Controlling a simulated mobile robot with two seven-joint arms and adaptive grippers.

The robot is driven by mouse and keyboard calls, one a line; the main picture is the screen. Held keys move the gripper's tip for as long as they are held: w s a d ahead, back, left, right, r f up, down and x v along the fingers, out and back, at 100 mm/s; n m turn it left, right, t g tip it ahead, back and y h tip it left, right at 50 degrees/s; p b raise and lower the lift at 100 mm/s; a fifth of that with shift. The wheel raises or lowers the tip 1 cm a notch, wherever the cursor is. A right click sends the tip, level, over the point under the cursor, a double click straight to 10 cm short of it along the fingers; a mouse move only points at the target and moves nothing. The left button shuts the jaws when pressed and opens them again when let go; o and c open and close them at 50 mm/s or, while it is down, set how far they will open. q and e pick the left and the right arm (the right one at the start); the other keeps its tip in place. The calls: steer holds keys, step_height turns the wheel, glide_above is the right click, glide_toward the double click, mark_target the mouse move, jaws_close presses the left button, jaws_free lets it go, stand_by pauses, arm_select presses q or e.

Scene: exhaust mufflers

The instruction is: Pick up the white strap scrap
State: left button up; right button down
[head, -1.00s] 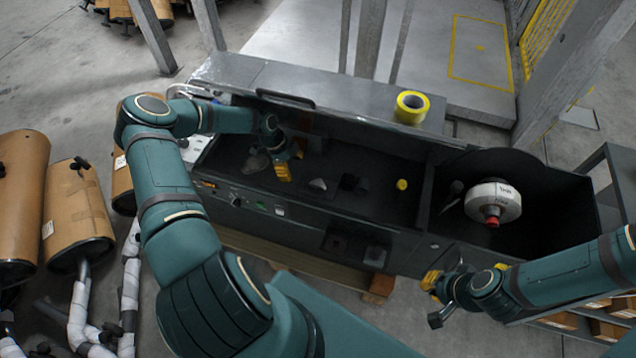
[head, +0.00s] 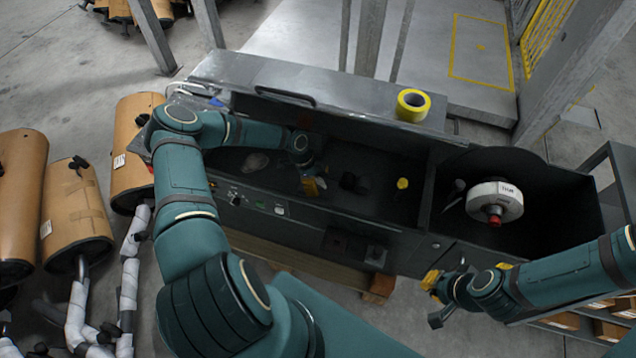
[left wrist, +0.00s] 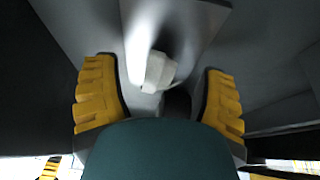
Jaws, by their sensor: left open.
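My left gripper (head: 313,187) is low inside the dark trough of the machine (head: 385,190). Its yellow fingers are apart. In the left wrist view, a small whitish piece (left wrist: 158,72), which looks like the white strap scrap, shows beyond and between the spread fingers of the left gripper (left wrist: 160,100). I cannot tell whether the fingers touch it. In the head view the gripper hides the spot where a pale scrap lay. My right gripper (head: 436,300) is outside the trough, by its front right; its jaw opening is unclear.
A crumpled greyish piece (head: 256,162) lies left in the trough. A dark block (head: 349,181) and a yellow cap (head: 402,184) lie to the right. A yellow tape roll (head: 412,105) sits on the back ledge. The trough walls stand around the gripper.

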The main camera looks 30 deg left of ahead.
arm_select(q)
steer(key=c, duration=0.9)
steer(key=shift+o, duration=0.2)
steer(key=shift+r, duration=0.15)
